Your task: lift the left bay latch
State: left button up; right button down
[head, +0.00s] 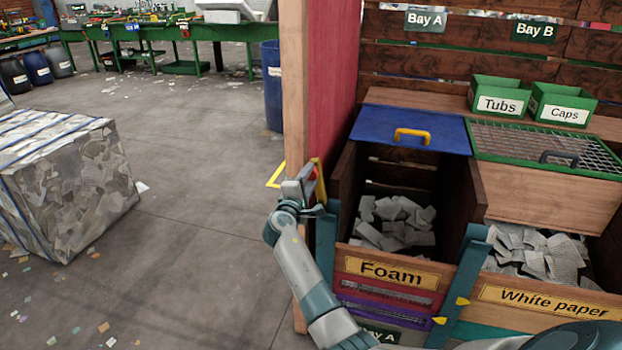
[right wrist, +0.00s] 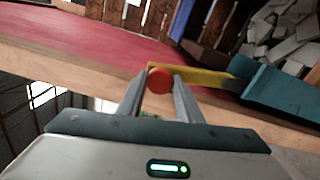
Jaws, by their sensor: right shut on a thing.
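The left bay latch is a yellow bar (right wrist: 205,80) with a round red knob (right wrist: 160,80) at its end, by the top of the left bay's teal side post (head: 326,250). In the head view the red knob (head: 314,173) shows just past my fingers. My right gripper (head: 303,183) is at the left bay's outer wall. In the right wrist view its two fingers (right wrist: 158,97) are shut on the red knob, one on each side. In the head view the fingers hide part of the latch. My left gripper is not in view.
The left bay holds pale foam pieces (head: 395,222) behind a Foam label (head: 390,272). A blue lid (head: 380,128) with a yellow handle lies behind its opening. A red partition (head: 332,85) rises beside my gripper. The white paper bay (head: 545,300) is at right.

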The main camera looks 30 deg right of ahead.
jog(key=c, duration=1.3)
grip_release()
jog(key=shift+o, duration=0.2)
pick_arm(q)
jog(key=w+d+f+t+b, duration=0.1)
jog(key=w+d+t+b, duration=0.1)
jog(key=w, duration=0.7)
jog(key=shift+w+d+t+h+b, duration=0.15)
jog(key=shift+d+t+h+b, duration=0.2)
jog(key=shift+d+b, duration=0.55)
pick_arm(e)
jog(key=v, duration=1.7)
jog(key=shift+s, duration=0.2)
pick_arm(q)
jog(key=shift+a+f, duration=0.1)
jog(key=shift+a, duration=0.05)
pick_arm(e)
jog(key=shift+a, duration=0.1)
